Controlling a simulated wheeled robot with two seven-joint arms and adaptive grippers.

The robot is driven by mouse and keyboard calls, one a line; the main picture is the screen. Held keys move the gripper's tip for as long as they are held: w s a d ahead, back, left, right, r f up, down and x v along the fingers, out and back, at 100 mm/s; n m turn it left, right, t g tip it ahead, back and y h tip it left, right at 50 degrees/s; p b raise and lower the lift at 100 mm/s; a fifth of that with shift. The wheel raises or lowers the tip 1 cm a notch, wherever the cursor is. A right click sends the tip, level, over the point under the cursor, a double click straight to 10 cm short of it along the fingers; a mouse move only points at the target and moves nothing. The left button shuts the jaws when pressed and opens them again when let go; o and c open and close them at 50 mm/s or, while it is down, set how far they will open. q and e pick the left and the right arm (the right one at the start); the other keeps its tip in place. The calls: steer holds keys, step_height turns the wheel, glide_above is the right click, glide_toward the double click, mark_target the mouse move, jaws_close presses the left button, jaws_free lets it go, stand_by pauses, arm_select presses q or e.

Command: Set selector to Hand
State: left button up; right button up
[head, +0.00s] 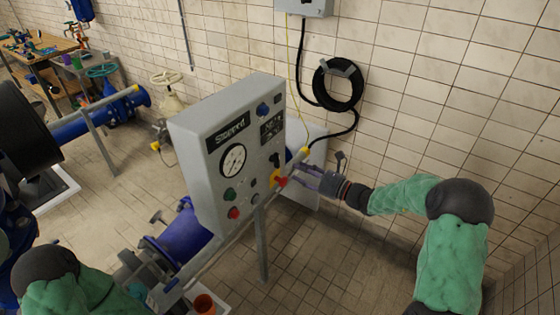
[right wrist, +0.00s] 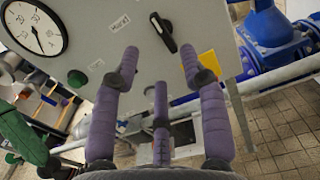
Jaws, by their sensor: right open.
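The grey control panel (head: 212,165) stands in the middle of the head view, its display reading "Stopped". The selector is a small black knob (head: 274,160) on the panel's right side. In the right wrist view the selector (right wrist: 162,32) is a black bar handle, tilted, near a small white label (right wrist: 118,22) whose text is hard to read. My right gripper (head: 302,179) is just right of the panel. In the right wrist view its purple fingers (right wrist: 158,62) are spread and empty, with the selector beyond and between the fingertips.
A red emergency stop (head: 279,181) on yellow sits just below the selector, close to my right gripper. A gauge (head: 233,160), green button (head: 229,195) and red button (head: 234,213) are on the panel. A grey rail (head: 225,245) crosses below. Blue pipes (head: 185,235) stand behind.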

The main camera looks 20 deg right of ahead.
mark_target(279, 161)
steer(key=x, duration=0.8)
steer(key=shift+w+a, duration=0.25)
jaws_close()
